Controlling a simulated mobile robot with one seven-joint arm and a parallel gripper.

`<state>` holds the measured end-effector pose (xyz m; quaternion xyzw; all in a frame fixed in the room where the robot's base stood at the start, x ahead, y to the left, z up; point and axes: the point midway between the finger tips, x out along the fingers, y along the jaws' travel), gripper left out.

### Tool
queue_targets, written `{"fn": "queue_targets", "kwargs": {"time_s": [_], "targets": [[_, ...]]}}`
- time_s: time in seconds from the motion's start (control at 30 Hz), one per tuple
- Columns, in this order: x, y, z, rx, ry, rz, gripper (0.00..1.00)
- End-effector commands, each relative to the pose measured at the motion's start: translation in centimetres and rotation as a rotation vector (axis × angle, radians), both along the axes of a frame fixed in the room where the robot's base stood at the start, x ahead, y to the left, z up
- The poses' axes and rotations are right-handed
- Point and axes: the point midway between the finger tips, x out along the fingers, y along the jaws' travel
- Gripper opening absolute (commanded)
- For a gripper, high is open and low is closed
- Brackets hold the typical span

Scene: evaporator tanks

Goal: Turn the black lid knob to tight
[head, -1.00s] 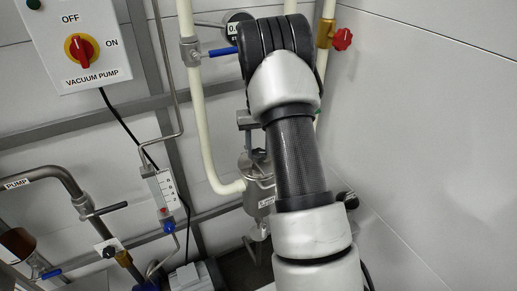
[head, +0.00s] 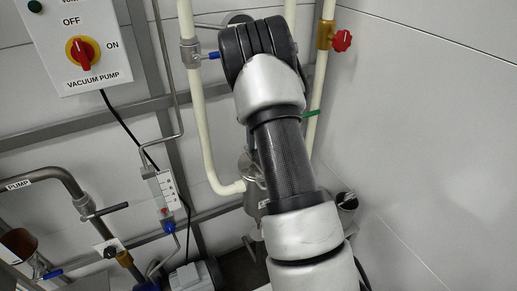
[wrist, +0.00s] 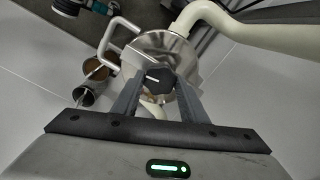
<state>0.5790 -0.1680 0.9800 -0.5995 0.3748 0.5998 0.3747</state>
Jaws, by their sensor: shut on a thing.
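The black lid knob (wrist: 155,85) sits on the lid of a shiny steel tank (wrist: 166,42) in the wrist view. A pale line marks the knob and points to the left. My gripper (wrist: 159,79) has one finger on each side of the knob and is shut on it. No tight mark can be read here. In the head view the tank (head: 249,203) shows only in part beside my arm, which hides the knob and my fingers.
A cream pipe (wrist: 232,28) runs close by the tank. A bent metal handle (wrist: 118,32) and a small steel cup (wrist: 86,94) are to the left. In the head view a red valve knob (head: 341,41) is at the upper right, and the right wall is bare.

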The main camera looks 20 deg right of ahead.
Motion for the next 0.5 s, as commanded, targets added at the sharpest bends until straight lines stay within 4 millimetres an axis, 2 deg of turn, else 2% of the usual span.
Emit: {"fn": "queue_targets", "kwargs": {"time_s": [0.2,0.5], "targets": [[0.09,-0.03,0.16,-0.002,-0.003,-0.108,0.17],[0.11,0.0,0.14,-0.001,-0.004,-0.17,0.17]]}}
